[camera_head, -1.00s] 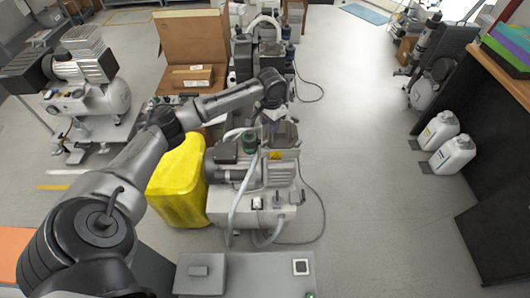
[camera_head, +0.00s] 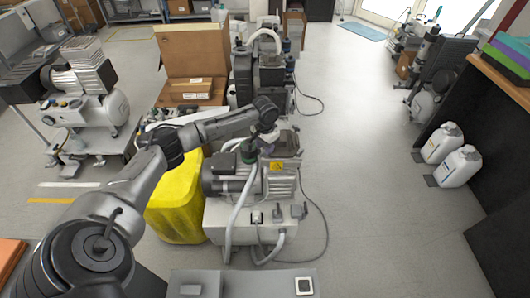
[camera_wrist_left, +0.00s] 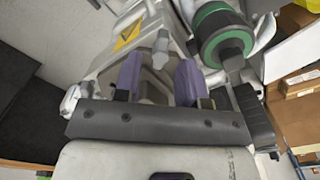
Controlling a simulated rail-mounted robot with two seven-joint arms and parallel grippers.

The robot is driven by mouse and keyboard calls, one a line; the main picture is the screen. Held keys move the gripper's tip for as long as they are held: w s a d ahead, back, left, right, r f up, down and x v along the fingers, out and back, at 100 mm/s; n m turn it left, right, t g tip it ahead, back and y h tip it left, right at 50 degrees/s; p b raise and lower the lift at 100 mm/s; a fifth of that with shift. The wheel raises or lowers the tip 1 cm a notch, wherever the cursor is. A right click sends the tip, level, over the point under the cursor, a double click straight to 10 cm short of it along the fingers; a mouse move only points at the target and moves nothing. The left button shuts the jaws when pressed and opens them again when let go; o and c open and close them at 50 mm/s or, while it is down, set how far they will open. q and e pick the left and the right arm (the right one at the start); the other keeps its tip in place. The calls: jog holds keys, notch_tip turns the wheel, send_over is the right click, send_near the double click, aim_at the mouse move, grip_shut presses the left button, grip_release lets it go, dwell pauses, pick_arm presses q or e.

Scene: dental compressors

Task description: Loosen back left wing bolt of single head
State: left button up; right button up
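The single-head compressor (camera_head: 250,219) stands in the middle of the head view, a light grey tank with a grey motor and a yellow warning sticker on top. My left gripper (camera_head: 264,144) is over its back part and hides some of it. In the left wrist view, the two purple fingers (camera_wrist_left: 160,78) are apart. A small light-grey upright piece (camera_wrist_left: 160,48), perhaps the wing bolt, shows between and just beyond them; I cannot tell whether they touch it. A green-ringed black cylinder (camera_wrist_left: 226,42) is close to the right finger. My right gripper is in neither view.
A yellow container (camera_head: 177,205) stands left of the compressor. Hoses loop over its front. Behind it are another dark machine (camera_head: 262,75) and an open carton (camera_head: 190,55). Another compressor (camera_head: 88,105) stands far left, two white jugs (camera_head: 441,143) at right. The floor between is free.

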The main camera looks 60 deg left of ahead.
pick_arm(q)
jog(key=shift+f, duration=1.05)
jog(key=shift+c, duration=0.5)
grip_shut()
